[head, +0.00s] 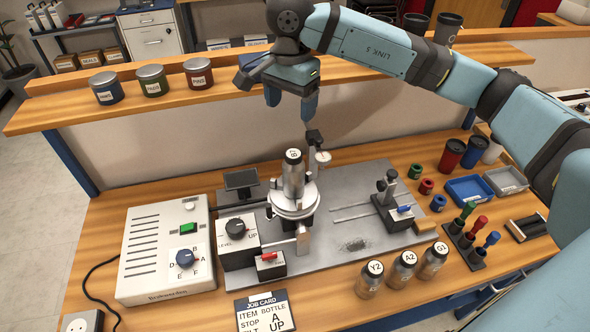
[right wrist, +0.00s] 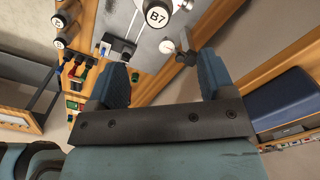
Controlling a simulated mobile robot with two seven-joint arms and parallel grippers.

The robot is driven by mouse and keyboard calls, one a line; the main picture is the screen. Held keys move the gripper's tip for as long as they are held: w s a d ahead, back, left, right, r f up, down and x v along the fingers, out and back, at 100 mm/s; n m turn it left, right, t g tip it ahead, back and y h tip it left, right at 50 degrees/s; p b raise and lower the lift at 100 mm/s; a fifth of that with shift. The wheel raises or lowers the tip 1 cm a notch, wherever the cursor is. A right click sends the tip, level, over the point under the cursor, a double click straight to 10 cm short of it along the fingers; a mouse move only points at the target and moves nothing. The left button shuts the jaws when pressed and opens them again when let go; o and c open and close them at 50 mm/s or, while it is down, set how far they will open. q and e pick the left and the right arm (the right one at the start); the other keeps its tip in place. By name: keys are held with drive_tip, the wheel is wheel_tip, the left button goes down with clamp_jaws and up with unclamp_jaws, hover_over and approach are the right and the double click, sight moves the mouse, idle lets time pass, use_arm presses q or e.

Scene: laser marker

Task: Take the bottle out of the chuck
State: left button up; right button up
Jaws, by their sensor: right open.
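A silver bottle (head: 293,178) with a dark-rimmed, white-topped cap stands upright in the round metal chuck (head: 294,203) of the marking machine. Its cap shows the label B7 in the right wrist view (right wrist: 157,15). My right gripper (head: 291,108) is open and empty, above and behind the bottle in the head view, and apart from it. In the right wrist view its two blue fingers (right wrist: 163,65) are spread wide, with nothing between them. My left gripper is not in view.
Bottles labelled Y2 (head: 370,279), A2 (head: 402,269) and G1 (head: 433,261) stand at the front. A control box (head: 166,248) is left of the machine. A black post with a white dial (head: 322,157) rises behind the chuck. A wooden shelf (head: 215,79) runs behind the bench.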

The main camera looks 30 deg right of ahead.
sight(293, 154)
wheel_tip(293, 154, down, 8)
drive_tip(key=shift+f+p, duration=0.15)
drive_tip(key=shift+p, duration=0.6)
drive_tip(key=f+p, duration=0.1)
drive_tip(key=f, duration=0.1)
drive_tip(key=f+p, duration=0.1)
drive_tip(key=f, duration=0.2)
drive_tip(key=shift+s+d+f, duration=0.1)
drive_tip(key=shift+s+d, duration=0.05)
drive_tip(key=shift+s, duration=0.05)
drive_tip(key=shift+c, duration=1.3)
drive_tip(key=c, duration=1)
